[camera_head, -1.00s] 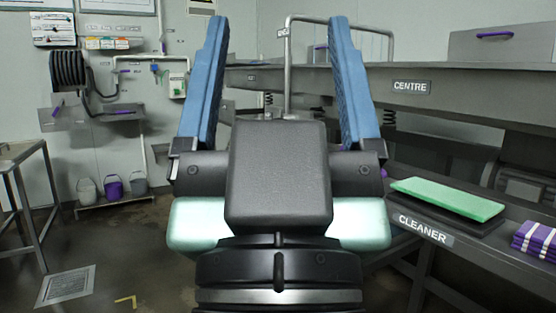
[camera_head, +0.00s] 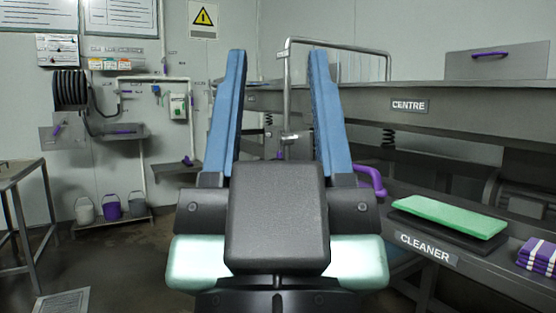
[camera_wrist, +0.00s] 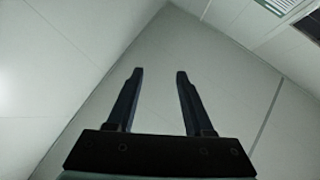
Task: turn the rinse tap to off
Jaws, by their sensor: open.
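My gripper (camera_head: 278,52) stands upright in the middle of the head view, its two blue fingers apart with nothing between them. The wrist view also shows the open fingers (camera_wrist: 160,72), pointing at bare wall and ceiling. A small blue tap handle (camera_head: 156,89) sits on the pipework of the back left wall, between the hose reel and a white-green box. It may be the rinse tap; no label on it is readable and its position is too small to tell. My gripper is well to the right of it and not touching it.
A hose reel (camera_head: 70,92) hangs on the left wall, above several buckets (camera_head: 112,208) on a low rack. A steel table (camera_head: 20,172) stands at the left edge. A long steel bench marked CENTRE (camera_head: 440,96) fills the right, with a green pad (camera_head: 449,215) below.

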